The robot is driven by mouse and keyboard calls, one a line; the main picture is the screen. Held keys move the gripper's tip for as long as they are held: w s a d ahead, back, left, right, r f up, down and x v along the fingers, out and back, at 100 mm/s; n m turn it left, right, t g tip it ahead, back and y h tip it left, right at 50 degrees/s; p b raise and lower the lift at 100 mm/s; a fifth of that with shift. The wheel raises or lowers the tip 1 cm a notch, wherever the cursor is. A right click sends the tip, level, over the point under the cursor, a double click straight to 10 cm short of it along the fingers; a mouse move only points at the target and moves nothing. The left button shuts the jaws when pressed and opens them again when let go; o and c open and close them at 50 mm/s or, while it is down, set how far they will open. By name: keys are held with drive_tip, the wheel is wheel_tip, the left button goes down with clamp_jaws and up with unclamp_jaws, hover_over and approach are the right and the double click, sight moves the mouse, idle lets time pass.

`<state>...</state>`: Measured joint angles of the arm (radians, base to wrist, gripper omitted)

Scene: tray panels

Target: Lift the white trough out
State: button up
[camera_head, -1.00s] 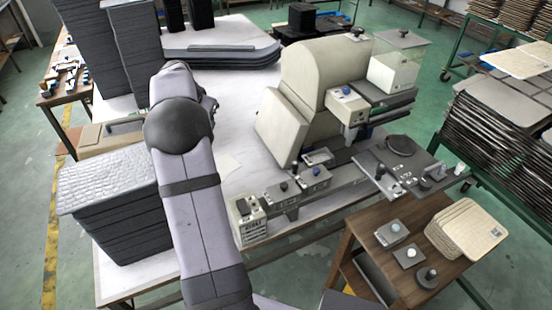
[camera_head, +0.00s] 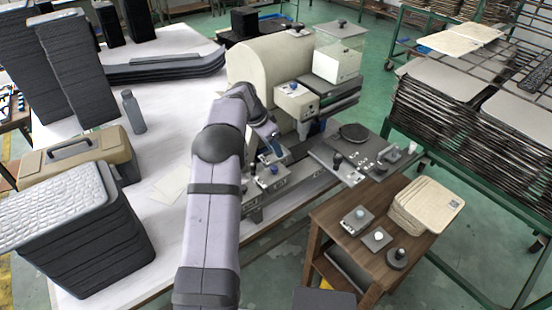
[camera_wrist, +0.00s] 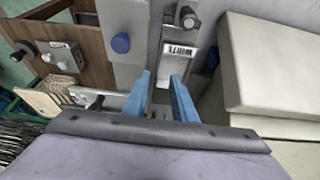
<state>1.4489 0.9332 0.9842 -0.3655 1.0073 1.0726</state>
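My gripper (camera_wrist: 162,78) shows in the wrist view as two blue fingers standing apart, with nothing visibly held between them. Ahead of the fingertips is a white label (camera_wrist: 180,52) that appears to read "WHITE", on a grey fixture with a dark knob (camera_wrist: 187,17). A pale piece lies low between and behind the fingers; I cannot tell whether it is the white trough. In the head view my gripper (camera_head: 270,143) is low at the front of the cream machine (camera_head: 268,68). The trough's place there is largely covered by my gripper and arm.
Small knobbed units (camera_head: 270,178) line the machine's front. A wooden stand (camera_head: 340,218) with a stack of cream panels (camera_head: 428,205) is at right. A toolbox (camera_head: 85,155), a bottle (camera_head: 133,112) and dark panel stacks (camera_head: 75,235) are at left.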

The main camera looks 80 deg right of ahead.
sight(275, 159)
drive_tip(key=shift+s+d+f+p, duration=0.1)
drive_tip(key=shift+s+f+p, duration=0.2)
drive_tip(key=shift+f+p, duration=0.35)
drive_tip(key=shift+p+x, duration=0.9)
drive_tip(key=shift+x, duration=1.05)
drive_tip(key=shift+c, duration=0.7)
drive_tip(key=shift+r, duration=0.1)
clamp_jaws()
